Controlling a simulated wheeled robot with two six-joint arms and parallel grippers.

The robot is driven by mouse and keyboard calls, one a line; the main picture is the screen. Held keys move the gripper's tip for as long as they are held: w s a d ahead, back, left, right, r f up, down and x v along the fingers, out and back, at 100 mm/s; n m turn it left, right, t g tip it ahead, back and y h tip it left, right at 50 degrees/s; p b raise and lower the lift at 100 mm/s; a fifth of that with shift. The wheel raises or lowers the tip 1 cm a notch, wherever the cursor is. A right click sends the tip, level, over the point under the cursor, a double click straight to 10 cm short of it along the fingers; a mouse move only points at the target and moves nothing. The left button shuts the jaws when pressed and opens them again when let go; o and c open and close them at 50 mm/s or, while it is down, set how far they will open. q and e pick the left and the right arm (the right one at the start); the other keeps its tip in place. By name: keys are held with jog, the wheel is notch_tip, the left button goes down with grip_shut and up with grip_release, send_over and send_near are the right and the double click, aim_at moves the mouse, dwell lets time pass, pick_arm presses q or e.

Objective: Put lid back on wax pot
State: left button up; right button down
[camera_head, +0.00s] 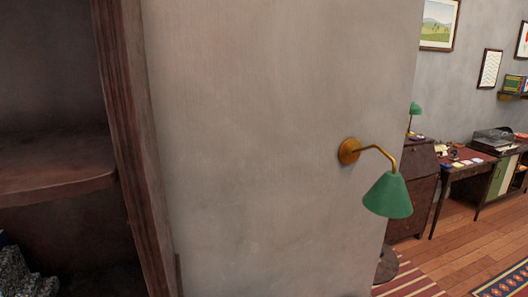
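I see neither the wax pot nor its lid in the head view. Neither of my grippers shows in the head view.
A dark wooden shelf unit (135,130) stands close on the left. A grey wall (260,130) with a green lamp (388,195) fills the middle. At right, beyond the wall's edge, are a desk (465,165), a wooden floor (470,240) and a patterned rug (505,283).

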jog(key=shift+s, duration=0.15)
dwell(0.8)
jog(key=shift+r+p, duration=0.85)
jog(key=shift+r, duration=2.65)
